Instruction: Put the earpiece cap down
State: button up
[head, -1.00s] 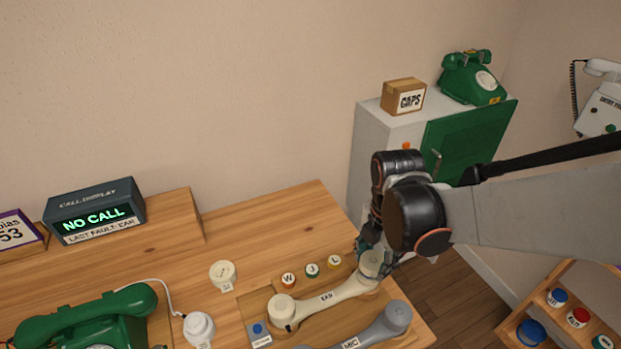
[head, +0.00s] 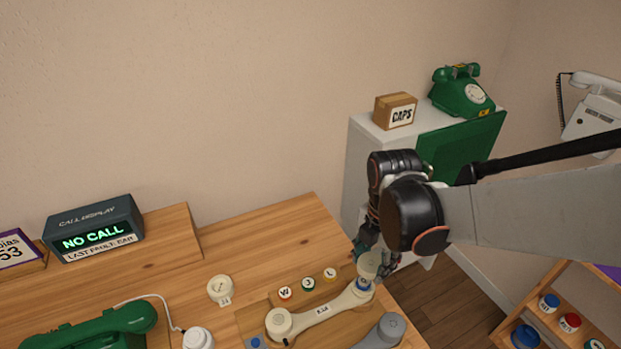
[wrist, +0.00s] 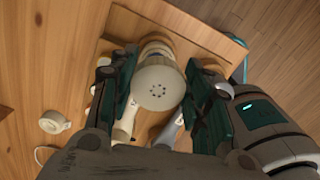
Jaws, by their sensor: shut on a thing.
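The earpiece cap (wrist: 158,92) is cream and round, with small holes in its face. My gripper (head: 370,256) is shut on it, with a finger on each side in the wrist view. In the head view the cap (head: 369,265) is just above the right end of the cream handset (head: 345,302). A blue part (head: 363,284) shows at that handset end under the cap. I cannot tell whether cap and handset still touch. The handset lies on a wooden tray on the bench.
A grey handset (head: 383,331) lies in front. Caps marked W, J (head: 308,284) and L lie behind. A cream round piece (head: 220,289) sits to the left, near the green phone (head: 95,332). Bare bench (head: 262,235) lies behind the tray.

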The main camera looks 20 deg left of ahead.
jog(key=shift+s+d+m, duration=0.1)
jog(key=shift+s+m, duration=0.2)
jog(key=shift+s, duration=0.05)
jog(key=w+d+f+m, duration=0.2)
jog(key=w+d+m, duration=0.1)
jog(key=d+m, duration=0.5)
jog(key=w+d+f+m, duration=0.3)
jog(key=d+m, duration=0.6)
jog(key=m, duration=0.3)
jog(key=w+d+f+m, duration=0.3)
jog(key=d+m, duration=0.6)
jog(key=shift+w+m, duration=0.15)
jog(key=shift+m, duration=0.25)
jog(key=shift+a+r, duration=0.1)
jog(key=shift+r, duration=0.05)
